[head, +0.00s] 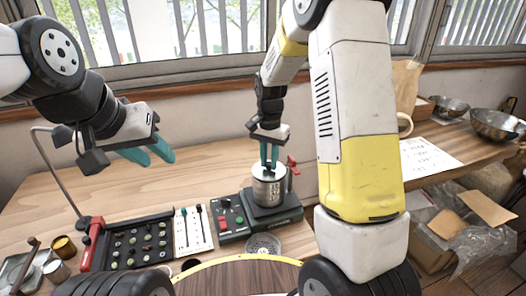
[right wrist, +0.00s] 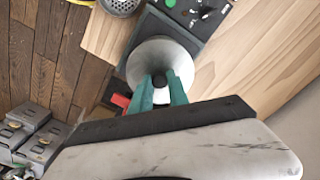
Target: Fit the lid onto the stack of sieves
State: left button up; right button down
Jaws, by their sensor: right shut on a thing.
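The stack of sieves (head: 268,190) is a shiny metal cylinder standing upright on a dark machine on the bench in the head view. My right gripper (head: 269,163) is directly above it, pointing down.
The dark machine (head: 262,222) has a red lever (head: 292,166) beside the stack. A perforated metal dish (head: 263,244) lies in front. A black bean tray (head: 140,244) and a white card with tools (head: 193,229) are to the left. The bench behind is clear.

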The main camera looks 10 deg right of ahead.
aim_at(269, 163)
jog(key=shift+f, duration=0.45)
jog(key=c, duration=1.5)
grip_release()
jog(key=shift+c, duration=0.2)
notch_tip(269, 163, up, 11)
jog(key=s+d+r+n+t+y, duration=0.1)
jog(key=s+r+n+t, duration=0.2)
jog(key=s, duration=0.8)
jog(key=s+d+r+n+t+y, duration=0.1)
jog(key=s+d+r+n+t, duration=0.1)
jog(key=s+r, duration=0.5)
jog(key=s+n+t, duration=0.1)
jog(key=s+n, duration=0.1)
jog(key=s, duration=0.3)
